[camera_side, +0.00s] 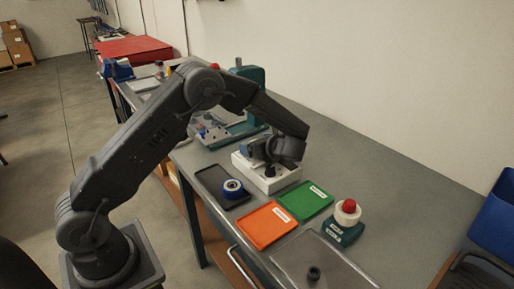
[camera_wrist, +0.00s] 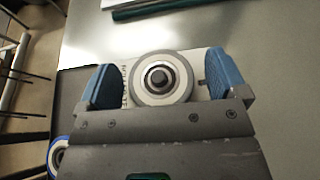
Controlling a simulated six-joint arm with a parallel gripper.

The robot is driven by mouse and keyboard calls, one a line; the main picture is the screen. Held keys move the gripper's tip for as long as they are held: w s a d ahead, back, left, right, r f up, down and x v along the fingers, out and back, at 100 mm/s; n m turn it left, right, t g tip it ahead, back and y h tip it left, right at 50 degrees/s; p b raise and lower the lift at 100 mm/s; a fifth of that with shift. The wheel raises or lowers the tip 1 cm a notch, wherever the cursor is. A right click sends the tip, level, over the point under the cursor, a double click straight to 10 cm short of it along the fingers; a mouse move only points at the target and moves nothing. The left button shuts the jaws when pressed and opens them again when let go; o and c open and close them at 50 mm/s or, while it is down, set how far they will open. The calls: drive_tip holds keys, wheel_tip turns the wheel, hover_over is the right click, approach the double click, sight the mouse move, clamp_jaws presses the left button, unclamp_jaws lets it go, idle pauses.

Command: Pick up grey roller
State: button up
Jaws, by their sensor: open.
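In the wrist view my gripper (camera_wrist: 160,72) is open, with one blue finger to the left of the roller and one to the right. Gaps show between the roller and both fingers. I cannot tell the exact height of the fingers relative to the roller.
A blue and white roller (camera_side: 232,187) lies on a black tray (camera_side: 208,179) to the left. An orange tray (camera_side: 266,227), a green tray (camera_side: 305,201) and a teal holder with a red top (camera_side: 348,212) are nearer the front. A teal machine (camera_side: 250,78) stands behind.

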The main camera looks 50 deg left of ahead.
drive_tip(key=c, duration=1.1)
drive_tip(key=shift+c, duration=0.2)
drive_tip(key=shift+r, duration=0.45)
wheel_tip(320, 180, up, 4)
drive_tip(key=shift+f, duration=0.2)
drive_tip(key=s+a+r, duration=0.6)
drive_tip(key=s+a, duration=0.2)
drive_tip(key=w+d+f+m+t+h, duration=0.1)
drive_tip(key=w+d+m+t+h, duration=0.1)
drive_tip(key=d+m+t+h, duration=0.6)
drive_tip(key=w+d+f+m+t+h, duration=0.15)
drive_tip(key=d+m+t, duration=0.4)
drive_tip(key=d, duration=0.65)
drive_tip(key=s+a+r+n+g+y, duration=0.1)
drive_tip(key=a+n+g+y, duration=0.3)
drive_tip(key=a, duration=0.6)
drive_tip(key=s+a+r+n+g+y, duration=0.2)
drive_tip(key=a+n+g+y, duration=0.3)
drive_tip(key=a+n+g, duration=0.4)
drive_tip(key=shift+s+a, duration=0.4)
drive_tip(key=shift+a, duration=0.2)
